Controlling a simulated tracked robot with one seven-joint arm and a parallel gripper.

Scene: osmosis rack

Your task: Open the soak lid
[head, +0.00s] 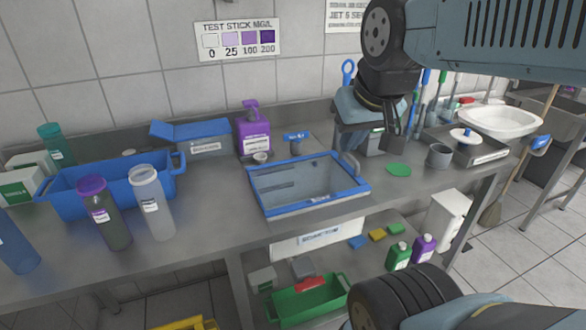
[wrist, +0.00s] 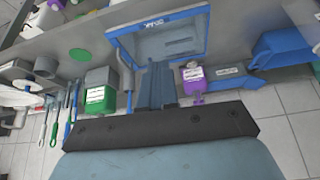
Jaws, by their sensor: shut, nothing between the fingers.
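The soak tub (head: 262,198) is set in the middle of the steel counter, with a blue rectangular rim around a grey interior. Its lid looks like a see-through panel in the blue frame (head: 366,186), lying flat; I cannot tell the panel from the inside of the tub. The blue frame with a white label also shows at the top of the wrist view (wrist: 196,42). My gripper (head: 392,150) is above the counter at the tub's back right, its fingers together and empty. In the wrist view my gripper (wrist: 158,82) points toward the tub's edge.
A purple bottle (head: 253,135) and a blue-lidded box (head: 205,145) stand behind the tub. A blue bin (head: 70,203) and several bottles are at the left. A green disc (head: 398,169) and a grey cup (head: 439,155) are at the right. Counter in front is clear.

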